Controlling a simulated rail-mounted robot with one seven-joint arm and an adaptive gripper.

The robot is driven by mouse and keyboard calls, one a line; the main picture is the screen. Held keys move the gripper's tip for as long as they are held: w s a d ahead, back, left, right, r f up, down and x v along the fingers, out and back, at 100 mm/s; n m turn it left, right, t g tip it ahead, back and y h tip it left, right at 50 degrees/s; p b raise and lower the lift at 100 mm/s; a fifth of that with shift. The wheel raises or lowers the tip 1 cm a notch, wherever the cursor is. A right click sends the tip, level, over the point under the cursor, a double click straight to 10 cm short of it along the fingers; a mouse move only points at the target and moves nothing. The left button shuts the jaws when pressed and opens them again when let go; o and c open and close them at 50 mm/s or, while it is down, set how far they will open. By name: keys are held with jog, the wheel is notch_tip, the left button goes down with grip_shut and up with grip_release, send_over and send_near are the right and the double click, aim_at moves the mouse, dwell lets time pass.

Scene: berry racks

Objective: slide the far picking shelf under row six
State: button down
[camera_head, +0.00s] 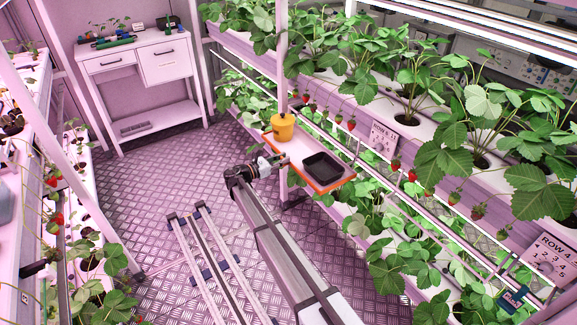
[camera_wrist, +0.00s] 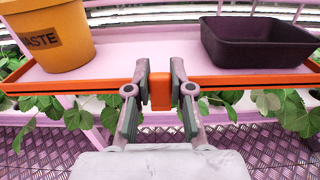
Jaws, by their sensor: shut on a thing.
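The picking shelf (camera_head: 298,153) is a pale board with an orange rim, set along the right-hand plant rack. A yellow bucket (camera_head: 282,129) stands at its far end and a black tray (camera_head: 324,168) at its near end. In the wrist view the shelf's orange rim (camera_wrist: 60,87) crosses the picture, with the bucket (camera_wrist: 45,40), marked "WASTE", at left and the black tray (camera_wrist: 255,45) at right. My gripper (camera_wrist: 160,85) has its fingers on both sides of a small orange tab (camera_wrist: 160,97) on the shelf's front edge and is shut on it. The gripper (camera_head: 281,160) also shows at the shelf's aisle side.
A number plate (camera_head: 383,138) hangs behind the shelf; a "ROW 4" plate (camera_head: 548,258) is at lower right. Leaves and red strawberries (camera_head: 396,163) hang close to the shelf. A white upright post (camera_head: 283,60) stands beside the bucket. A cabinet (camera_head: 140,75) stands at the back left.

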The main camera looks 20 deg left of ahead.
jog(key=shift+w+a, duration=0.85)
jog(key=shift+a, duration=0.2)
jog(key=shift+w+a, duration=0.8)
jog(key=shift+a, duration=0.2)
jog(key=c, duration=1)
grip_release()
jog(key=v, duration=1.2)
